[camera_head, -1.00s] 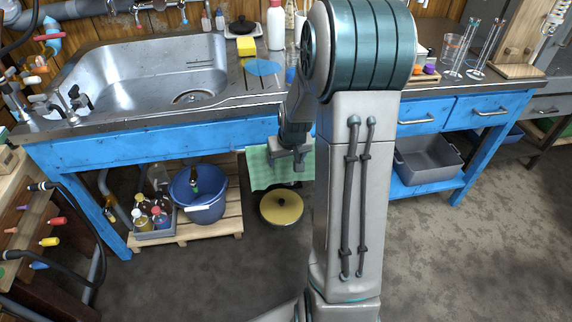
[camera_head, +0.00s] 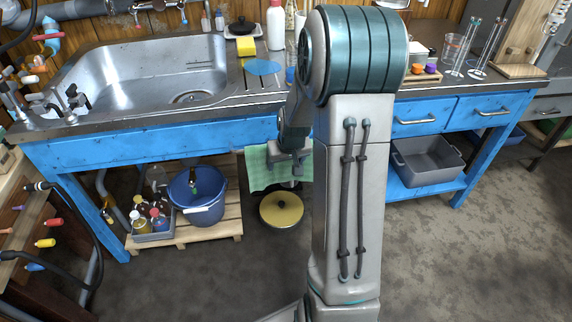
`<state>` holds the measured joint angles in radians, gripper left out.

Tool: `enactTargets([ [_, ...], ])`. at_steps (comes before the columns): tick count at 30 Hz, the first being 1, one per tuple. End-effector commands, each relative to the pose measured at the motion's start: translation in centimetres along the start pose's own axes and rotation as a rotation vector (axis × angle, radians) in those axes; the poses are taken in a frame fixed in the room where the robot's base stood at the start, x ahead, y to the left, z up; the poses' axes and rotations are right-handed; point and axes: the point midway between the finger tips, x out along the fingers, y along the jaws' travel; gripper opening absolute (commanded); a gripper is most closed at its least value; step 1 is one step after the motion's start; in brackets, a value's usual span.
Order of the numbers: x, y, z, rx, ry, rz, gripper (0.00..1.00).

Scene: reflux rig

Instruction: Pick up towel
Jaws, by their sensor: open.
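The green checked towel (camera_head: 262,174) hangs at the front of the blue bench, below the counter edge and just left of my arm. My gripper (camera_head: 286,171) is in front of the towel's upper right part, pointing down, with its jaws open. The gripper covers part of the towel, and I cannot tell whether it touches the cloth. My own arm hides whatever lies to the right of the towel.
A round yellow-topped object (camera_head: 282,209) stands on the floor under the towel. A blue bucket (camera_head: 197,195) and a bottle crate (camera_head: 152,222) sit on a pallet at left. The sink (camera_head: 150,75) is above. A grey bin (camera_head: 427,161) is at right. The front floor is clear.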

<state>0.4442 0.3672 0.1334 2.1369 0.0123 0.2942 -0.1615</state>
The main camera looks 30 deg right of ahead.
Motion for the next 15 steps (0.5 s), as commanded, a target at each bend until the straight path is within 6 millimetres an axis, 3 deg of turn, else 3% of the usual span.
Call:
enactTargets([
  [2,0.12,-0.01,0.0,0.0,0.0,0.0,0.67],
  [15,0.11,-0.02,0.03,0.0,-0.001,0.0,0.06],
])
